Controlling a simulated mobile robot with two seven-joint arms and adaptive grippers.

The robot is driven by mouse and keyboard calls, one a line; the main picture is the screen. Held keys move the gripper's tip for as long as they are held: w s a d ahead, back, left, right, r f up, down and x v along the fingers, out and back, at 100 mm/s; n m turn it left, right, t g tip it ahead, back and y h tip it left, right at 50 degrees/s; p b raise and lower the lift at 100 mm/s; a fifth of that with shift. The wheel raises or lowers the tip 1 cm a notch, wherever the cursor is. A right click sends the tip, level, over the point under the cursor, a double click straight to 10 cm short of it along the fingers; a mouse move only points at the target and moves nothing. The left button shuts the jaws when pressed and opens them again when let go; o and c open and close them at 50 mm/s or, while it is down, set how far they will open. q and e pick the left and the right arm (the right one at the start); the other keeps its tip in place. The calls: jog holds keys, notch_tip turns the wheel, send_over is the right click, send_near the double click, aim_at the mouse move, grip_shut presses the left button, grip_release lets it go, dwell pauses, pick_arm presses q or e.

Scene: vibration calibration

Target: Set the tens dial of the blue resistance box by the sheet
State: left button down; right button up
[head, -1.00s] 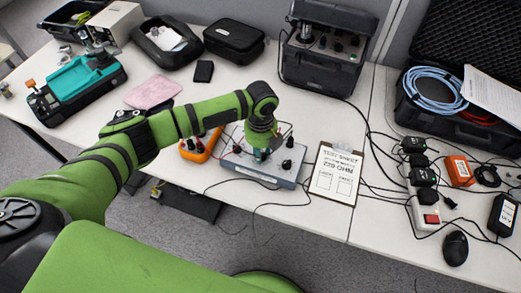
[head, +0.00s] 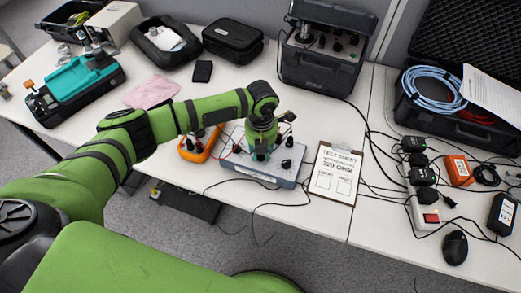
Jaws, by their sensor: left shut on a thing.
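The blue-grey resistance box (head: 283,178) sits near the front edge of the white table, with black knobs on its top. My left gripper (head: 261,155) points down onto the top of the box and is shut on a dial there, which is mostly hidden by the gripper. A bare black knob (head: 287,164) stands just right of the gripper. The test sheet (head: 336,172) lies on a clipboard to the right of the box; its large print seems to read 220 ohm. My right gripper is not in view.
An orange meter (head: 197,148) lies left of the box, with leads nearby. A black case with knobs (head: 322,68) stands behind. Black cables and adapters (head: 423,175) crowd the right side, with a mouse (head: 455,248). A pink cloth (head: 152,92) lies at left.

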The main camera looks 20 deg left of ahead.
pick_arm(q)
jog(key=shift+w+d+r+m, duration=0.1)
jog(key=shift+d+m, duration=0.05)
jog(key=shift+m, duration=0.35)
jog(key=c, duration=1)
grip_release()
notch_tip(320, 180, up, 12)
